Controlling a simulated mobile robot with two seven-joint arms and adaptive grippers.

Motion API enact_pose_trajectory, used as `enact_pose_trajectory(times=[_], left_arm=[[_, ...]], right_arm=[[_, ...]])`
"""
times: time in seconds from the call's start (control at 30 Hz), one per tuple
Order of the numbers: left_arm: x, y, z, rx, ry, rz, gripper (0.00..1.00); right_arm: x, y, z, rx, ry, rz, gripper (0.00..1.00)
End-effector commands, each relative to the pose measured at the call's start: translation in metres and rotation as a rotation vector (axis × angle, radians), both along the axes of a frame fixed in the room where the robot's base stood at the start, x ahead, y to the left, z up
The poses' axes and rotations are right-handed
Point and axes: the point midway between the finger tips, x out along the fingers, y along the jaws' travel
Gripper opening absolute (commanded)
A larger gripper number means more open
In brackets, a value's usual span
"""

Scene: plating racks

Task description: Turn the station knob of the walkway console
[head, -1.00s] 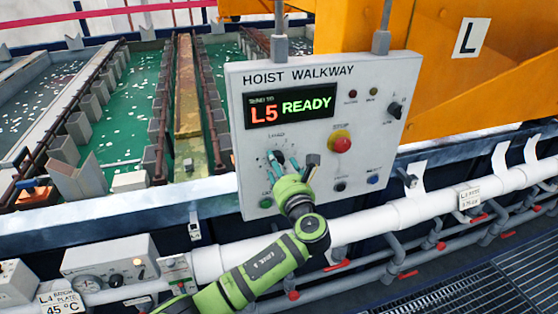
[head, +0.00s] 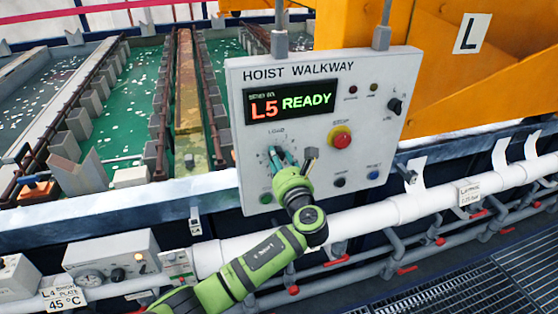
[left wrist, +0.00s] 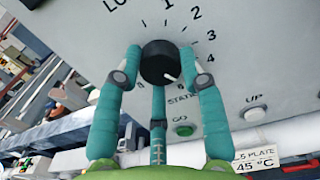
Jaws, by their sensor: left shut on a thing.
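The walkway console (head: 318,120) is a grey panel titled HOIST WALKWAY; its display (head: 290,103) shows L5 in red and READY in green. The station knob (left wrist: 158,62) is a black round knob with a white pointer line. In the head view the fingers mostly hide the knob. My right gripper is not in view.
A red stop button on a yellow collar (head: 341,138) and a small black selector knob (head: 395,106) sit to the right on the panel. A green GO button (left wrist: 184,129) is below the knob. A white pipe (head: 390,207) runs below the console.

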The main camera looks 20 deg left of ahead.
Motion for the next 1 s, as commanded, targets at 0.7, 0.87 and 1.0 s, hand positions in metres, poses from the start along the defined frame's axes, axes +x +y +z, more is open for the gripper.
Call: enact_pose_trajectory(times=[0.7,0.87,1.0], left_arm=[[-0.001,-0.003,-0.008,-0.183,-0.110,-0.004,0.07],[-0.001,-0.003,-0.008,-0.275,-0.170,-0.002,0.07],[-0.001,-0.003,-0.008,-0.342,-0.216,-0.002,0.07]], right_arm=[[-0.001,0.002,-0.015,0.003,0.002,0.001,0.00],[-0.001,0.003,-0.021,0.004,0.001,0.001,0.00],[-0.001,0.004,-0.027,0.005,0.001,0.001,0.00]])
